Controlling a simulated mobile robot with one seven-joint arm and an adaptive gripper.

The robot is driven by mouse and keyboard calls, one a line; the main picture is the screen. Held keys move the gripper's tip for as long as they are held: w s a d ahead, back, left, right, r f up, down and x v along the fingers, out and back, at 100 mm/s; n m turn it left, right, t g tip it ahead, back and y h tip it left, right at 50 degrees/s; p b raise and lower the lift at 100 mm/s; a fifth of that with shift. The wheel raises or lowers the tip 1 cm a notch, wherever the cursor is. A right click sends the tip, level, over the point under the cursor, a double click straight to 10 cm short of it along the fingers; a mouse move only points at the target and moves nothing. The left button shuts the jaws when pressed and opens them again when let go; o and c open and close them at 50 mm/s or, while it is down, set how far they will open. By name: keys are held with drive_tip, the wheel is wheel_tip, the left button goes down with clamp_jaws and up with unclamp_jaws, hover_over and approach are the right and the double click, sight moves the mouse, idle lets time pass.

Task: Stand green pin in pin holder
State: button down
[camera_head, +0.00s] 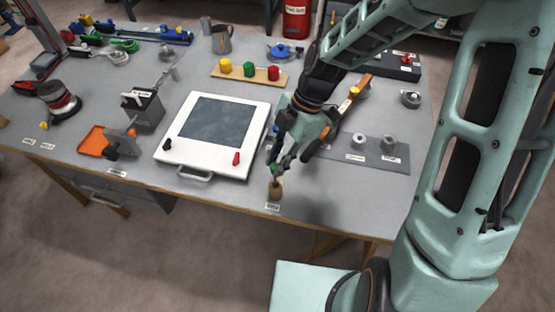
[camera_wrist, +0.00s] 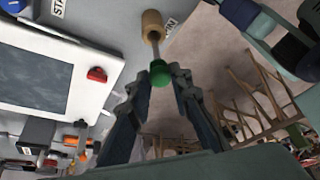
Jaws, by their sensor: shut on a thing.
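The green pin has a green head (camera_wrist: 160,73) and a thin grey shaft (camera_wrist: 157,48). Its head also shows as a small green spot in the head view (camera_head: 273,168). My gripper (camera_wrist: 162,80) is shut on the green head, with a finger on each side; in the head view it (camera_head: 279,165) is near the table's front edge, directly above the pin holder. The pin holder (camera_head: 275,189) is a small light-brown wooden piece behind a label; it also shows in the wrist view (camera_wrist: 152,22). The shaft points at the holder and meets its mouth; I cannot tell how deep it goes.
A white framed panel (camera_head: 258,150) with a dark screen and a red knob (camera_head: 236,158) lies left of my gripper. A grey plate (camera_head: 340,149) with two grey round pieces is on the right. A wooden board (camera_head: 221,76) with coloured knobs stands farther back.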

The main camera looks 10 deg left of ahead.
drive_tip(key=shift+f+b, duration=0.5)
drive_tip(key=shift+f, duration=0.1)
idle(0.8)
drive_tip(key=shift+f, duration=0.3)
drive_tip(key=shift+f+b, duration=1.8)
drive_tip(key=shift+f, duration=0.3)
idle(1.1)
drive_tip(key=shift+f, duration=0.35)
drive_tip(key=shift+f+b, duration=0.1)
drive_tip(key=shift+b, duration=0.2)
drive_tip(key=c, duration=1.3)
unclamp_jaws()
drive_tip(key=shift+o, duration=0.2)
drive_tip(key=shift+r, duration=0.2)
